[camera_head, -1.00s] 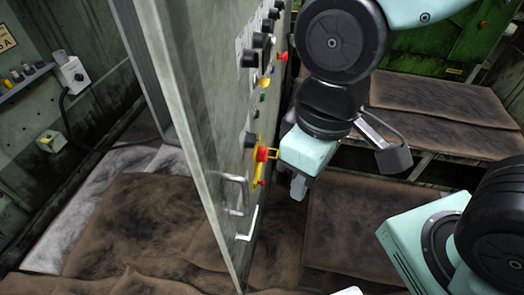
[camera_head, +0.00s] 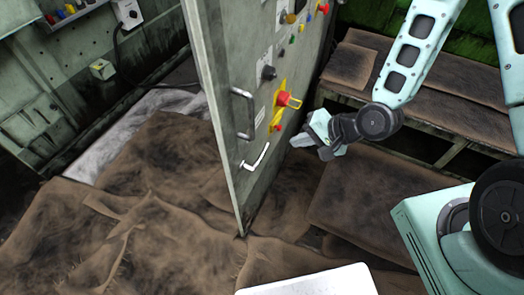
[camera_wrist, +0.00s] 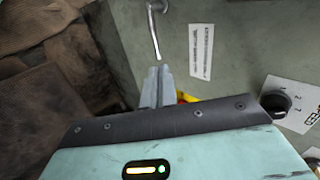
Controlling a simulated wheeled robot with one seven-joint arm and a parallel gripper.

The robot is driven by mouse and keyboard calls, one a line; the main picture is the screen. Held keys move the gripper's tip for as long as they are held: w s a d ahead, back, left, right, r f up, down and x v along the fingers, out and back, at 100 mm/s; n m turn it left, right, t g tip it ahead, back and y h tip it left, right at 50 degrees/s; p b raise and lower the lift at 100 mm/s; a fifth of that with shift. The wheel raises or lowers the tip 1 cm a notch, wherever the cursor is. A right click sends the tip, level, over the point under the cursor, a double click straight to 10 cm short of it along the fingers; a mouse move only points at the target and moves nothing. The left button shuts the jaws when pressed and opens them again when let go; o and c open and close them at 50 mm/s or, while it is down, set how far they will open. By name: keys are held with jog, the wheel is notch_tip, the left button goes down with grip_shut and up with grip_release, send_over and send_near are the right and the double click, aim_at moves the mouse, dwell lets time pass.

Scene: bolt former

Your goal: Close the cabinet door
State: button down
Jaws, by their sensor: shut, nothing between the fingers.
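The cabinet door (camera_head: 228,130) is a tall grey-green panel, seen nearly edge-on in the head view and standing open. It carries a dark bar handle (camera_head: 242,112), a silver lever handle (camera_head: 256,157), and a red knob on a yellow plate (camera_head: 284,99). My gripper (camera_head: 297,143) is shut and empty, just right of the door's control face near the lever. Whether it touches the door cannot be told. In the wrist view, the shut fingers (camera_wrist: 157,88) point towards the door face (camera_wrist: 235,60), just below the silver lever (camera_wrist: 154,30).
Brown crumpled sheets (camera_head: 110,225) cover the floor left of the door. A bench with brown covers (camera_head: 440,95) stands at the back right. A white panel (camera_head: 310,281) is at the bottom. A wall with a switch box (camera_head: 128,12) is at the left.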

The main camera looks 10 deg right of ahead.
jog(key=b, duration=0.7)
send_near(252, 144)
jog(key=shift+m, duration=0.4)
jog(key=x, duration=0.5)
jog(key=shift+s+d+f, duration=0.2)
jog(key=shift+s+f, duration=0.15)
jog(key=shift+f, duration=0.1)
jog(key=shift+w+a, duration=0.35)
jog(key=shift+a, duration=0.05)
